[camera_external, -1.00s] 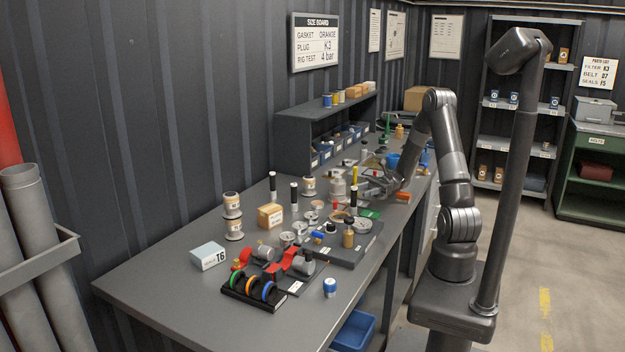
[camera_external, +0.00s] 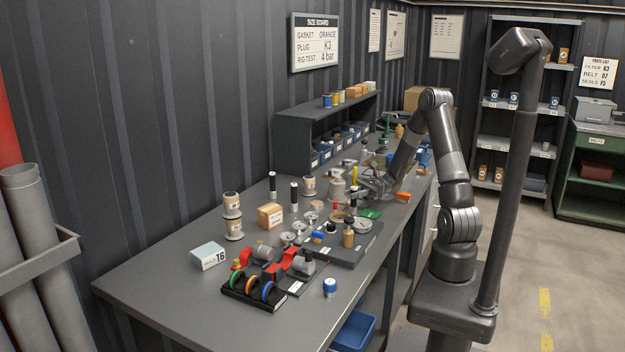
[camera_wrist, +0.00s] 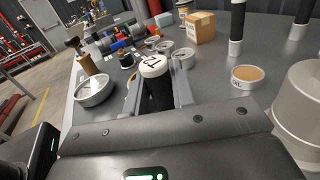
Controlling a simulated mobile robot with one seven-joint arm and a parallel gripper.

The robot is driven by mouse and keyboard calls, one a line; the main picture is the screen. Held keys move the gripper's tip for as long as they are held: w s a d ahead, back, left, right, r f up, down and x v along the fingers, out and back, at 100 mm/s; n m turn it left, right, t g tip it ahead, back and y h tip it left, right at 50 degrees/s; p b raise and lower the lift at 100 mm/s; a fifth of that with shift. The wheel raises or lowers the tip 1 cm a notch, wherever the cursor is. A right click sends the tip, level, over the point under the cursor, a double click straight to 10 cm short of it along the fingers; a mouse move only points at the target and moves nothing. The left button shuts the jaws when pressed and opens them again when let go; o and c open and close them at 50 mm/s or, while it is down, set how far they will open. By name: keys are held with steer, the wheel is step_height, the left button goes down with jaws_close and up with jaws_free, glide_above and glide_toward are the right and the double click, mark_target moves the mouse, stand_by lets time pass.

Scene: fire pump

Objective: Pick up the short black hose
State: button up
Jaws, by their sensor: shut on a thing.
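The short black hose (camera_wrist: 158,92) is in the wrist view, black with a white, marked end pointing up and away from me. My gripper (camera_wrist: 158,88) is shut on it, with one finger on each side. The hose's lower part is hidden behind the gripper body. In the external view my gripper (camera_external: 368,187) is low over the far half of the workbench, among crowded parts. I cannot clearly pick out the held hose there.
Two taller black tubes with white bands (camera_external: 272,185) (camera_external: 294,196) stand at the left of the workbench (camera_external: 180,285). A cardboard box (camera_external: 270,215), gauges and a brass fitting (camera_external: 348,237) crowd the middle. A grey shelf (camera_external: 295,140) stands behind. The near left end has free room.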

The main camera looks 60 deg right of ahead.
jaws_close()
steer(key=shift+r, duration=0.15)
